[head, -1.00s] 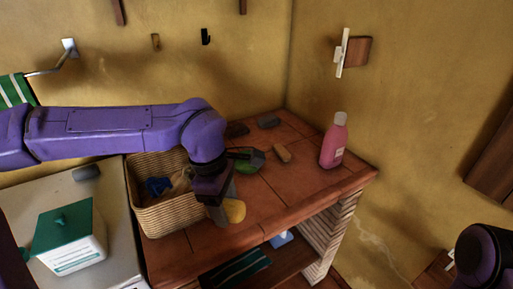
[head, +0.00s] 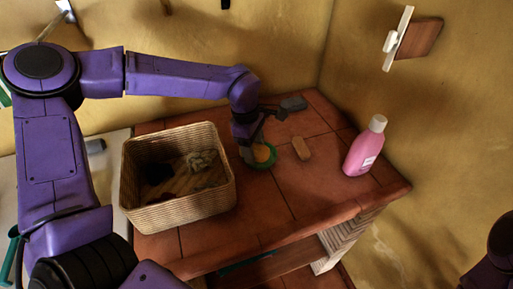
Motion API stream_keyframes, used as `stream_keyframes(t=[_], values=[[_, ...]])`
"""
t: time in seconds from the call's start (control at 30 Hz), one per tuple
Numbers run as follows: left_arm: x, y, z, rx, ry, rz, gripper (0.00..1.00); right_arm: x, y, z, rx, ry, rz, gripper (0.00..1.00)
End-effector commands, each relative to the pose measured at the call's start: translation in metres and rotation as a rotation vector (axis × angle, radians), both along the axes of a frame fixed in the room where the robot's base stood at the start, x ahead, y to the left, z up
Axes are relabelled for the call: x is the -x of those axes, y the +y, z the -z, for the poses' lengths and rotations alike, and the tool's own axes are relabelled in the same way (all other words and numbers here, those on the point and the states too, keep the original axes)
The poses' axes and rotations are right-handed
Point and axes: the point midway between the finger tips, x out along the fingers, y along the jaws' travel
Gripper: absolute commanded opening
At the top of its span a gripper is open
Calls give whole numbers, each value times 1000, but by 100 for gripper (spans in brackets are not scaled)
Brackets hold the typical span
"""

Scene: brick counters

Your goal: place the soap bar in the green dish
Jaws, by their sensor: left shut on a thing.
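The yellow soap bar (head: 262,153) is at my left gripper (head: 249,154), which is shut on it. The green dish (head: 268,164) sits on the tiled counter right of the basket, and its rim shows around the soap bar. The soap bar is over or within the dish; I cannot tell whether it touches the bottom. My gripper and wrist hide the dish's left part. My right gripper is out of view; only a purple part of that arm shows at the lower right.
A wicker basket (head: 180,213) with cloth-like items stands left of the dish. A tan block (head: 301,148), a grey block (head: 293,103) and a pink bottle (head: 362,154) stand to the right. The counter's front tiles (head: 290,225) are clear.

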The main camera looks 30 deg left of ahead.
Motion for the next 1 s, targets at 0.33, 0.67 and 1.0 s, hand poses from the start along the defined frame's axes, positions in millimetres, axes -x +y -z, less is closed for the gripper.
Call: stream_keyframes(t=[0.33, 0.67, 1.0], values=[[-38, 13, 56, -5, 23, 0, 22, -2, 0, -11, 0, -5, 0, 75], [-40, 14, 70, -4, 21, -2, 63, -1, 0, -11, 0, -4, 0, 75], [-40, 16, 56, -3, 17, -5, 70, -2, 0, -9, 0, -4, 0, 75]])
